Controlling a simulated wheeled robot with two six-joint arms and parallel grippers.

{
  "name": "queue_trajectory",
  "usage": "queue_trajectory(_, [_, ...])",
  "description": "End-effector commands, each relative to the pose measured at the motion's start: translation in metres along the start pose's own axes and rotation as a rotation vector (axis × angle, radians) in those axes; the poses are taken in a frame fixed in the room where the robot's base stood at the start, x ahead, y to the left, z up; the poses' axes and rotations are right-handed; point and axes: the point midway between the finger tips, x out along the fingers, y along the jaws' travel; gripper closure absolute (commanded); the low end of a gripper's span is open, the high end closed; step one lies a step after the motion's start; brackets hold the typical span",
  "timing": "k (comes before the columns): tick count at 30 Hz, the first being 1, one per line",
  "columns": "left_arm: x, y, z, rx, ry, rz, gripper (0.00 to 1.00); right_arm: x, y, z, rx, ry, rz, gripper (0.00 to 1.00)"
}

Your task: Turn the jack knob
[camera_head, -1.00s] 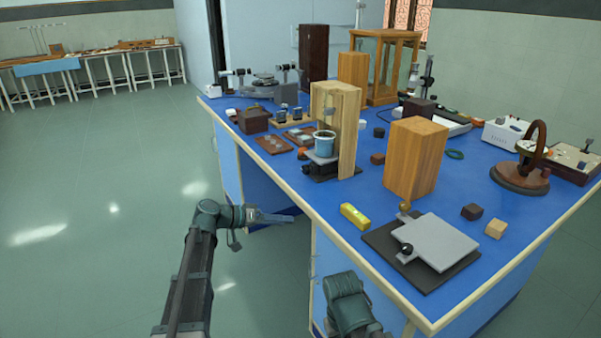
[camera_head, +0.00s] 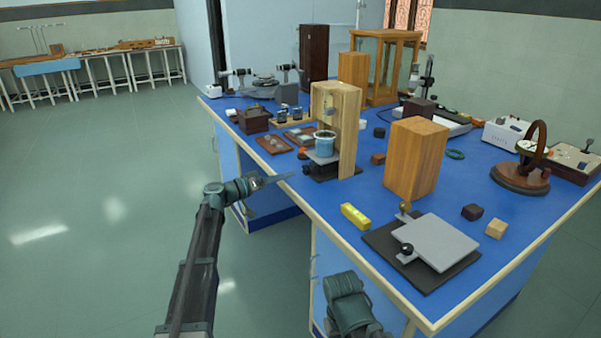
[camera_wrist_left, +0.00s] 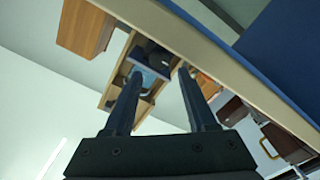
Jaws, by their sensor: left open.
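The jack is a small black stand with a grey top plate (camera_head: 318,157). It stands at the foot of an upright wooden frame (camera_head: 349,130), near the table's left edge, and bears a blue beaker (camera_head: 325,143). Its knob is too small to make out clearly. My left gripper (camera_head: 284,177) is outside the table's left edge, short of the jack and apart from it. In the left wrist view its two fingers (camera_wrist_left: 157,75) are open and empty, with the frame and blue beaker beyond them.
The blue table's pale edge (camera_wrist_left: 215,60) crosses close beyond the left fingers. A wooden block (camera_head: 415,158), a yellow level (camera_head: 355,216) and a grey plate with knobs (camera_head: 438,242) stand to the right. Slide trays (camera_head: 273,145) lie left of the jack. Floor outside the edge is clear.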

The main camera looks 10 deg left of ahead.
Motion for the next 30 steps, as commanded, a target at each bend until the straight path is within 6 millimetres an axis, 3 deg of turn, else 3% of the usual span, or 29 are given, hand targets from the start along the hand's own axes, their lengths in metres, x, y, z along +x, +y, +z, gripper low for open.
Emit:
queue_trajectory(3, [0.025,-0.001,-0.001,0.000,-0.002,0.001,0.43,0.000,0.000,0.000,0.000,0.000,0.000,0.50])
queue_trajectory(10, [0.055,0.000,0.000,0.000,-0.001,0.000,0.43,0.000,0.000,0.000,0.000,0.000,0.000,0.50])
queue_trajectory(24, [0.066,0.000,0.000,0.000,0.000,-0.001,0.43,0.000,0.000,0.000,0.000,0.000,0.000,0.50])
queue_trajectory(26, [0.065,0.000,0.000,0.000,0.000,-0.001,0.50,0.000,0.000,0.000,0.000,0.000,0.000,0.50])
queue_trajectory(30, [0.065,0.000,0.000,0.000,0.000,-0.001,0.76,0.000,0.000,0.000,0.000,0.000,0.000,0.50])
